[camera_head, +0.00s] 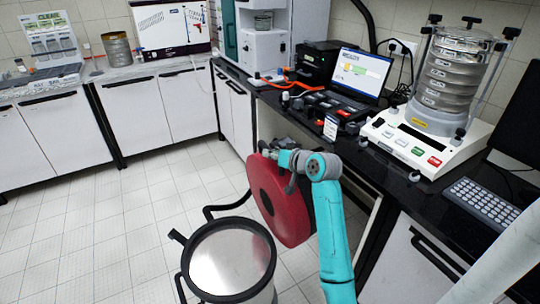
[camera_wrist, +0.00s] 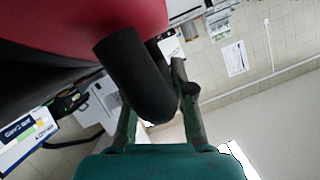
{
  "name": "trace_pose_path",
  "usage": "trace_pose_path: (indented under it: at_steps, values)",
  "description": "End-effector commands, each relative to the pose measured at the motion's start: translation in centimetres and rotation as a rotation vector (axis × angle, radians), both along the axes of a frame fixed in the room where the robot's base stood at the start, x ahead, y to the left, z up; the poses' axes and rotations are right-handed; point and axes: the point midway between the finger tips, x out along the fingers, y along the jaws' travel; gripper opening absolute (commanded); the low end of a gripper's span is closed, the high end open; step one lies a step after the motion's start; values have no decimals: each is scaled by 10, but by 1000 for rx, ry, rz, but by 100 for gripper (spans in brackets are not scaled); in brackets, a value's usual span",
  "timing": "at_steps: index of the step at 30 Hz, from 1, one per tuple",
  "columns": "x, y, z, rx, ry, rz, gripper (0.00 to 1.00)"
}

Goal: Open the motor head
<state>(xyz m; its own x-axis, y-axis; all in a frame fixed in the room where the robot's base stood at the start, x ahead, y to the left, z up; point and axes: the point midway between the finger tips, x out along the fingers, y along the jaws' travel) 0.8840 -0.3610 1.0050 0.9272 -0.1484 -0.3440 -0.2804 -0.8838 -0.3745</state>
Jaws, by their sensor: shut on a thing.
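The motor head (camera_head: 266,195) is a large red disc standing tilted steeply on its edge, just right of and above a round metal drum (camera_head: 228,262). The drum's top is uncovered and shows a shiny silver surface. My gripper (camera_head: 284,162) is at the upper part of the red head, and my teal arm passes in front of its right side. In the wrist view, my gripper (camera_wrist: 158,100) is shut on a thick black curved handle (camera_wrist: 130,65) beside the red head (camera_wrist: 80,22). The handle lies between the two fingers.
A black counter (camera_head: 395,185) runs along the right, close to my arm, with a laptop (camera_head: 361,72), a sieve shaker (camera_head: 430,135) and a keyboard (camera_head: 485,207). A black bar (camera_head: 225,208) extends beside the drum. The tiled floor (camera_head: 120,225) at left is clear.

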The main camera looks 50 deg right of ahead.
Motion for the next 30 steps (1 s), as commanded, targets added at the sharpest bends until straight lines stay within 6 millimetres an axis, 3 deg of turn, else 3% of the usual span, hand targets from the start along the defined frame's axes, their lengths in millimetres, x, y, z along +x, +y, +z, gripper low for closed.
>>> trace_pose_path:
  at_steps: [5, 6, 8, 9, 20, 30]
  values:
    - [0, 0, -3, 2, 6, -1, 0]
    - [0, 0, -3, 2, 6, -1, 30]
    - [0, 0, -3, 2, 5, 0, 45]
    - [0, 0, -3, 2, 4, -1, 48]
    - [-4, 0, 0, 1, 3, -1, 48]
    - [-56, 8, 19, 0, 3, -3, 48]
